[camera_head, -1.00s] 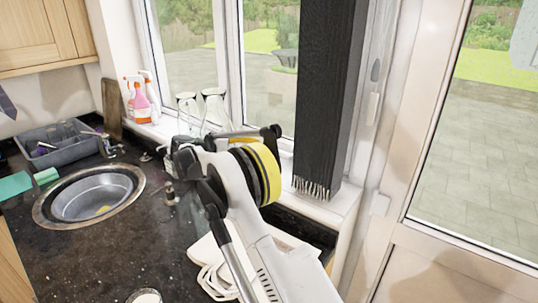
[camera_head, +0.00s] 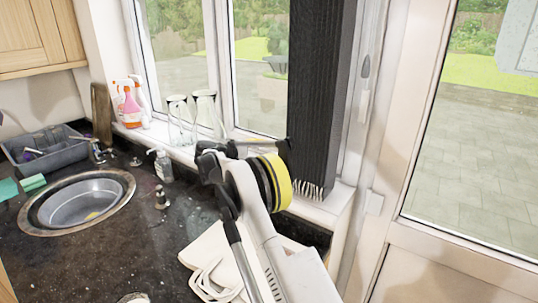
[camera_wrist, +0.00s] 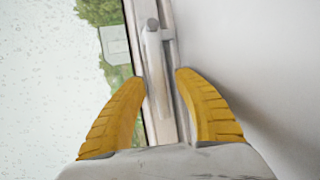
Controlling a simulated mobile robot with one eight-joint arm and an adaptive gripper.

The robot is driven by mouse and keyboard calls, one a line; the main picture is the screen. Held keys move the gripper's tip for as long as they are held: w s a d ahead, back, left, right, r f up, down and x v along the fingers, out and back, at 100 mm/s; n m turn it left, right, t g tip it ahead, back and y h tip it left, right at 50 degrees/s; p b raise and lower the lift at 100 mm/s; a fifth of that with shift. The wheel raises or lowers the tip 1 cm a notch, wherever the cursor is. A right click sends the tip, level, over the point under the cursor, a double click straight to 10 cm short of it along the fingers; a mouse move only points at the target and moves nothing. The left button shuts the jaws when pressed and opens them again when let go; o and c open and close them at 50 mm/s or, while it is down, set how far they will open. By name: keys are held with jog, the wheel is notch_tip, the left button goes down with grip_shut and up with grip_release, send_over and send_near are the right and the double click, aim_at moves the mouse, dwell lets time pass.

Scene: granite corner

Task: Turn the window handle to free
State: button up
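In the wrist view, a white window handle (camera_wrist: 154,75) stands on the pale window frame, its lever running along the frame below a rounded pivot. My gripper (camera_wrist: 156,82) is open, with one yellow finger on each side of the frame. The handle lies ahead of the gap between the fingertips, nearer the upper middle; I cannot tell whether either finger touches it. In the head view, my arm reaches toward the window, and my fingers cannot be made out there. A handle-like fitting (camera_head: 365,67) shows on the frame right of the dark panel; I cannot tell if it is the same handle.
A dark hanging panel (camera_head: 318,95) stands close right of my arm. Glasses (camera_head: 205,115) and spray bottles (camera_head: 130,105) stand on the sill. A sink (camera_head: 82,203) and a grey rack (camera_head: 42,150) are at left. A white cloth-like item (camera_head: 208,262) lies below my arm.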

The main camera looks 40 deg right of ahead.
grip_shut()
jog(key=shift+r, duration=0.15)
notch_tip(320, 180, up, 2)
jog(key=m+t+y+p, duration=0.1)
jog(key=m+p, duration=0.1)
jog(key=shift+s+r+p, duration=0.15)
jog(key=shift+p, duration=0.2)
jog(key=shift+s+d+r+m+t+y+p, duration=0.1)
jog(key=shift+s+r+m+t+y+p, duration=0.2)
jog(key=shift+r+m+t+p, duration=0.25)
jog(key=shift+s+d+r+m+t+y+p, duration=0.1)
jog(key=shift+s+r+m+t+y+p, duration=0.1)
jog(key=shift+r+m+t+y+p, duration=0.35)
jog(key=s+m+t, duration=0.1)
jog(key=s+r+m+t, duration=0.1)
jog(key=m, duration=0.1)
jog(key=shift+d+r+y+p, duration=0.25)
jog(key=shift+d+p, duration=0.1)
jog(key=shift+p, duration=0.05)
jog(key=shift+s+d+r+m+t+y, duration=0.15)
jog(key=shift+s+m+t, duration=0.3)
jog(key=shift+s+m, duration=0.1)
jog(key=shift+s+d+r+m+t+y, duration=0.1)
jog(key=shift+s+d+r+m+t, duration=0.05)
jog(key=shift+s+m+t, duration=0.3)
jog(key=shift+s+d+r+m+t+y, duration=0.15)
jog(key=shift+s+m+t, duration=0.35)
jog(key=shift+m, duration=0.1)
